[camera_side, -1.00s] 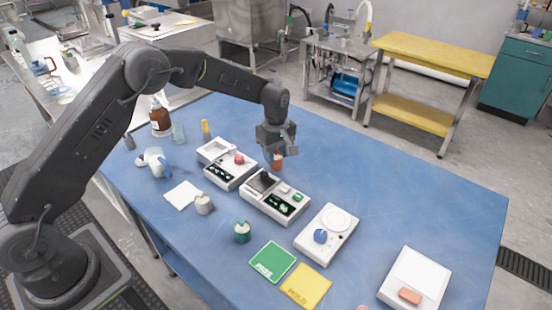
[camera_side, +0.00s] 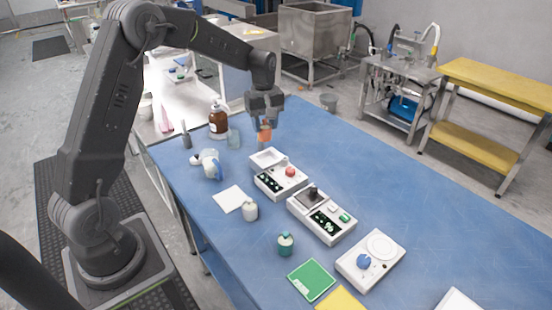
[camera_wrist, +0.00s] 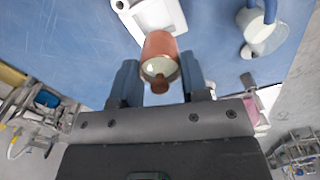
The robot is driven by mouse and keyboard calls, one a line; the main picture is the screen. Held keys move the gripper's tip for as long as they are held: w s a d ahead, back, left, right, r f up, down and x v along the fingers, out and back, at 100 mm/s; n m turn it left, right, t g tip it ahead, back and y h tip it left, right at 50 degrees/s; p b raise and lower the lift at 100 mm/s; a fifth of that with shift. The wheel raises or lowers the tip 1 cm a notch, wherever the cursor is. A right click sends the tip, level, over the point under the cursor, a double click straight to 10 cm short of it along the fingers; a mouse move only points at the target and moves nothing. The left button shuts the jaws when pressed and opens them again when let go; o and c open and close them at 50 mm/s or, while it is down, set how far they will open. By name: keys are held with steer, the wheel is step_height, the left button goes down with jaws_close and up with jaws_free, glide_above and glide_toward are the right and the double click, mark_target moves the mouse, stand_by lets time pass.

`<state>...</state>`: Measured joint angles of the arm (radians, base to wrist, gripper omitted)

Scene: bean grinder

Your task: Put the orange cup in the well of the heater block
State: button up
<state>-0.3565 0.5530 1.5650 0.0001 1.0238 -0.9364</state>
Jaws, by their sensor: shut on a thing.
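The orange cup (camera_wrist: 160,48) is between the two blue-grey fingers of my gripper (camera_wrist: 158,82), which is shut on it. Its pale round end faces the wrist camera. In the side view my gripper (camera_side: 264,120) holds the orange cup (camera_side: 265,133) at the back edge of a white unit.
A white unit with a dark top (camera_side: 321,216) and one with a blue knob (camera_side: 371,260) stand to the right. A brown bottle (camera_side: 218,121), a clear beaker (camera_side: 234,138) and a white-and-blue jug (camera_side: 211,165) stand left. The blue table behind the units is largely clear.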

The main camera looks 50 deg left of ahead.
mark_target(267, 137)
steer(key=s+a, duration=0.7)
steer(key=a, duration=0.2)
steer(key=w+d+f, duration=0.4)
steer(key=w+d, duration=0.1)
steer(key=w+d+f, duration=0.2)
steer(key=w+d, duration=0.1)
steer(key=shift+w, duration=0.15)
steer(key=shift+d+f, duration=0.1)
steer(key=shift+f, duration=1.9)
steer(key=shift+f, duration=0.15)
steer(key=o, duration=1)
